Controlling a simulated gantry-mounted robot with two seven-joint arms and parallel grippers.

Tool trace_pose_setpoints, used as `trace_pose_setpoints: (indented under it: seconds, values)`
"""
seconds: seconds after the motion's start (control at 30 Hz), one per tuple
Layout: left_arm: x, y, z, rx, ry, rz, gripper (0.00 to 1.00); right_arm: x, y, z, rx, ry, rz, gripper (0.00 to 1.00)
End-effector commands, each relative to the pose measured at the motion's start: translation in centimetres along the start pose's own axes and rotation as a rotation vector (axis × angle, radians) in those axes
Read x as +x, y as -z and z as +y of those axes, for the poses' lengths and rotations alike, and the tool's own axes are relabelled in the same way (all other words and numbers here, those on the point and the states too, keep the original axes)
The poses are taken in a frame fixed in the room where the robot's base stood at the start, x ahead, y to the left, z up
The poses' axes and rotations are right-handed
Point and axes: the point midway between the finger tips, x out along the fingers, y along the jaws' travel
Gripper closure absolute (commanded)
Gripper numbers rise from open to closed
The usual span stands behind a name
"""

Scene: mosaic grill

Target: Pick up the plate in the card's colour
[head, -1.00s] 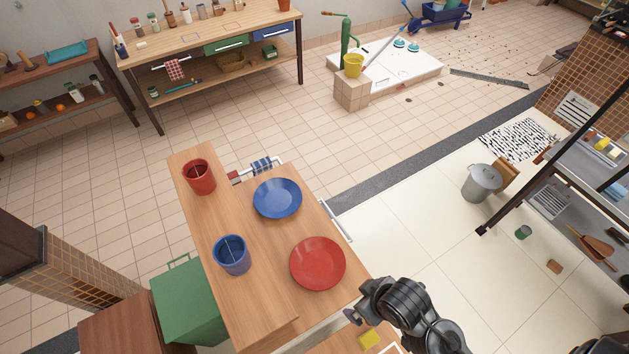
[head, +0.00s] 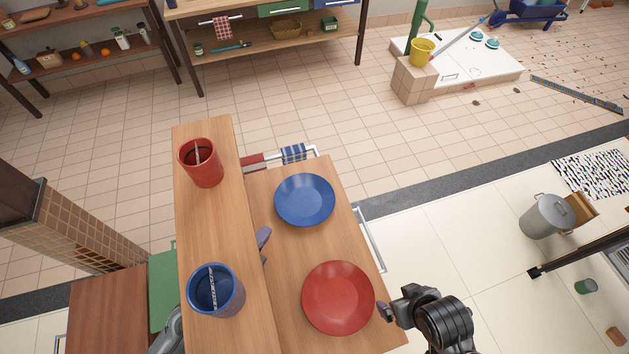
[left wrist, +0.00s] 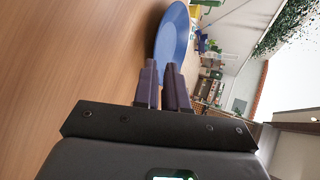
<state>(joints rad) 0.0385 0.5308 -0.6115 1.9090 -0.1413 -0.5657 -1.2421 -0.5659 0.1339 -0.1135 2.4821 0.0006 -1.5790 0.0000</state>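A blue plate (head: 304,200) lies flat on the lower wooden table top, and a red plate (head: 338,297) lies nearer. My left gripper (head: 264,246) shows only its fingertips past the edge of the raised wooden shelf, left of the blue plate. In the left wrist view its fingers (left wrist: 162,72) stand slightly apart with nothing between them, and the blue plate (left wrist: 173,32) is ahead, apart from them. My right gripper (head: 386,310) is at the red plate's right edge; its opening is hidden. I cannot make out a card.
The raised shelf (head: 240,290) carries a red cup (head: 201,163) and a blue cup (head: 215,291). A towel rail with a blue striped cloth (head: 293,153) is at the table's far end. A handle bar (head: 372,240) runs along the right side.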

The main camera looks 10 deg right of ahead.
Motion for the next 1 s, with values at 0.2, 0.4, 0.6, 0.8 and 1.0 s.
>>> trace_pose_setpoints:
  seconds: [0.2,0.4,0.6,0.8,1.0]
  values:
    - [2.7,0.0,0.0,0.046,0.011,0.01,0.88,0.1,-0.1,-0.5,0.003,0.012,-0.003,0.0]
    - [5.0,0.0,0.0,0.044,0.01,0.009,0.88,0.4,-1.0,-1.0,0.01,0.023,-0.023,0.0]
    - [6.0,0.0,0.0,0.043,0.01,0.01,0.88,0.4,-0.8,-0.9,0.011,0.022,-0.019,0.0]
    - [8.0,-0.3,-0.2,0.04,0.01,0.009,0.88,0.1,-0.7,-0.8,0.011,0.02,-0.017,0.0]
    - [10.2,-0.4,-0.1,0.041,0.01,0.008,0.88,0.2,-0.7,-0.6,0.004,0.014,-0.016,0.0]
